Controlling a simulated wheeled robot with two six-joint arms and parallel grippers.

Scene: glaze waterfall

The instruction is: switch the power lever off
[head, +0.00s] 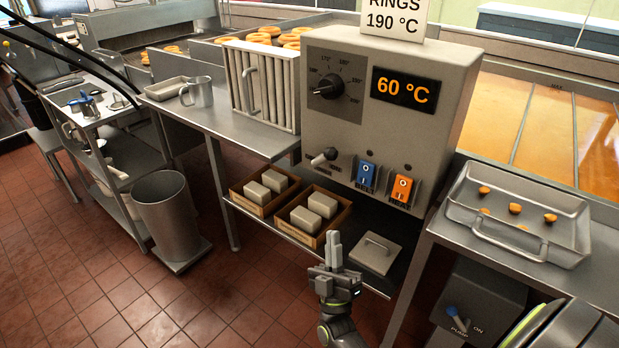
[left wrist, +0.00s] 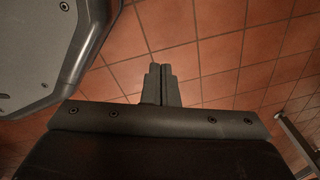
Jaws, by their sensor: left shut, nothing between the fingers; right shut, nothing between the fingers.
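My right gripper (head: 333,238) points up, shut and empty, below the box and in front of the lower shelf, well apart from the lever. My left gripper (left wrist: 159,68) shows only in the left wrist view, shut and empty above the tiled floor.
Beside the lever are a blue switch (head: 367,173) and an orange switch (head: 402,188). A dial (head: 331,86) and a "60 °C" display (head: 403,92) sit above. A metal tray (head: 475,237) stands on the right counter.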

